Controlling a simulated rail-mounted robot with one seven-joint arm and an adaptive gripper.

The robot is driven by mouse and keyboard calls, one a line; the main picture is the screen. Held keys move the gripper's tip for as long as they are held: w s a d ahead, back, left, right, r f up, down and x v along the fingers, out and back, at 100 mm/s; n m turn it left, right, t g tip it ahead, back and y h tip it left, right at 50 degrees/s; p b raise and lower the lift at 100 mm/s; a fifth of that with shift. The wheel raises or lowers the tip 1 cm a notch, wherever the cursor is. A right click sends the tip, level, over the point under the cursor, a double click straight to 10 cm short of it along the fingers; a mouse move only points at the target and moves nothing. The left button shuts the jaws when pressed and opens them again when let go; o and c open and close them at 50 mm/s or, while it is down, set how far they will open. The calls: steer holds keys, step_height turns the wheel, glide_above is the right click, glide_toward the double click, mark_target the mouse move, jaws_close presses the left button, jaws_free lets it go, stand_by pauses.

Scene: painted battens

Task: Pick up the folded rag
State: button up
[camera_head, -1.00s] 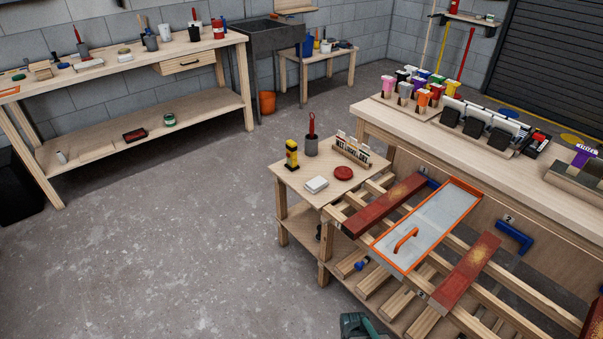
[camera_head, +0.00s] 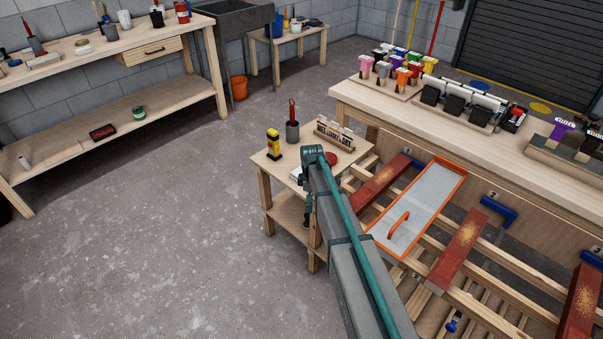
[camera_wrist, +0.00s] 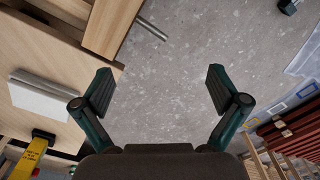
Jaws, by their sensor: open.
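The folded rag, a small white pad, lies on the small wooden side table (camera_head: 262,160). In the head view my arm covers most of it, with only a white sliver of the rag (camera_head: 296,172) showing. In the wrist view the rag (camera_wrist: 40,98) is at the left, near the table edge. My gripper (camera_wrist: 162,88) is open and empty, its fingers spread over bare concrete floor. The rag lies outside the jaws, left of the left finger. In the head view the gripper's fingers cannot be made out clearly.
On the side table stand a yellow bottle (camera_head: 273,144), a grey cup with a red-handled tool (camera_head: 292,131), and a lettered rack (camera_head: 334,133). A red round thing (camera_head: 331,158) is partly hidden. Right are red battens (camera_head: 458,248) and an orange-rimmed tray (camera_head: 430,200). Open floor lies left.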

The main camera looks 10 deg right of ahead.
steer(key=w+r+n, duration=0.4)
steer(key=w+n, duration=0.1)
steer(key=w, duration=0.5)
steer(key=w+r+n, duration=0.4)
steer(key=w+n, duration=0.2)
steer(key=w, duration=0.4)
step_height(320, 180, down, 5)
steer(key=shift+d+f+p, duration=0.1)
steer(key=shift+f+p, duration=0.05)
steer(key=shift+p, duration=0.4)
steer(key=shift+d+f+p, duration=0.1)
steer(key=shift+f+p, duration=0.85)
steer(key=shift+f, duration=1.65)
steer(key=c, duration=1.1)
steer(key=shift+r, duration=0.1)
steer(key=shift+c, duration=0.2)
steer(key=shift+r, duration=0.4)
step_height(320, 180, up, 2)
steer(key=shift+r+b, duration=0.1)
steer(key=shift+b, duration=0.35)
steer(key=s+d+r+b, duration=0.3)
steer(key=s+r, duration=0.6)
steer(key=s, duration=0.4)
steer(key=shift+d+r+b, duration=0.35)
steer(key=shift+d+r, duration=0.05)
steer(key=shift+d, duration=0.4)
